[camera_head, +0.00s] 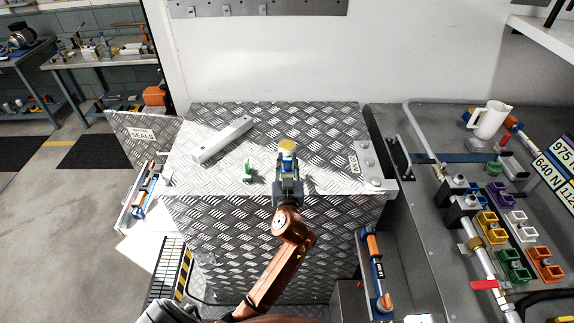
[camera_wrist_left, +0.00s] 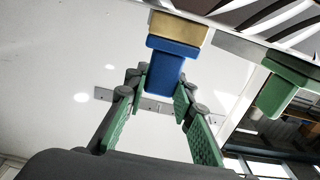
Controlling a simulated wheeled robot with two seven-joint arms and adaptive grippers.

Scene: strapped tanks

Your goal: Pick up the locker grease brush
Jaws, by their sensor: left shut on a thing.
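A brush-like piece with a blue body and a yellow-tan end (camera_head: 288,147) stands upright at the front of the diamond-plate locker top (camera_head: 320,140). I take it for the grease brush. My left gripper (camera_head: 288,176) reaches it from the front and is shut on its blue part. In the left wrist view the blue body (camera_wrist_left: 166,62) sits between the green finger pads, with the tan end beyond. I cannot tell whether it is clear of the locker top. My right gripper is not in view.
A small green object (camera_head: 249,173) stands close left of the gripper; it also shows in the left wrist view (camera_wrist_left: 279,92). A grey metal bar (camera_head: 224,140) lies behind it. A hinge-like plate (camera_head: 368,160) is at the right edge. A white wall stands behind.

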